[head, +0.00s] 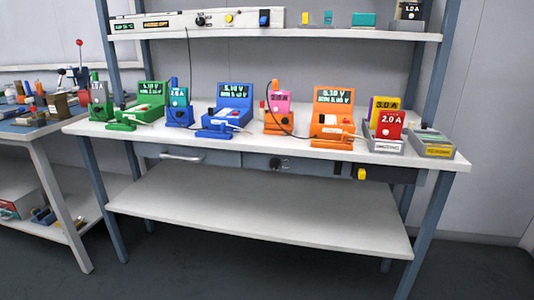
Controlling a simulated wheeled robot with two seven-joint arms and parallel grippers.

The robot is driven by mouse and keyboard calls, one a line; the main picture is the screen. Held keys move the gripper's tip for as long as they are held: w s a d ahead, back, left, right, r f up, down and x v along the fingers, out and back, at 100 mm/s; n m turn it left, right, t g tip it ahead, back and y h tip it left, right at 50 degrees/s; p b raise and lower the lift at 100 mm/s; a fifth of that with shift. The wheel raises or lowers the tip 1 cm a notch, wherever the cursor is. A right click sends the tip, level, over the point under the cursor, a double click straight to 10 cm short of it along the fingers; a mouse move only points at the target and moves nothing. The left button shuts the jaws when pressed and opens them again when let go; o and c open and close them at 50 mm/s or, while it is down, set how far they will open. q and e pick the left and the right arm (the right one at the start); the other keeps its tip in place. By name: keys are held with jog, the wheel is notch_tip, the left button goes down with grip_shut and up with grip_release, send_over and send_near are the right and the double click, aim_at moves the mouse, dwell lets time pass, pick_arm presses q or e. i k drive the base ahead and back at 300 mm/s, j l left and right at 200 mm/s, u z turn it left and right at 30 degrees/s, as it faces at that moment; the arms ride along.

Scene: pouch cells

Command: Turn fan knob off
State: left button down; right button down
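A long white control panel (215,20) stands on the upper shelf. I cannot read any label that tells which knob is for the fan, nor how either knob is turned. Neither of my grippers shows in the head view.
The white bench (300,143) holds several coloured chargers with displays, cables, and grey trays at its right end. A drawer handle (182,156) sticks out at the left front. The lower shelf (255,205) is bare. A cluttered side table (30,130) stands at left. The floor in front is clear.

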aim_at(275, 162)
jog(key=j+z, duration=0.25)
jog(key=j, duration=0.4)
jog(key=j+z, duration=0.25)
jog(key=j, duration=0.4)
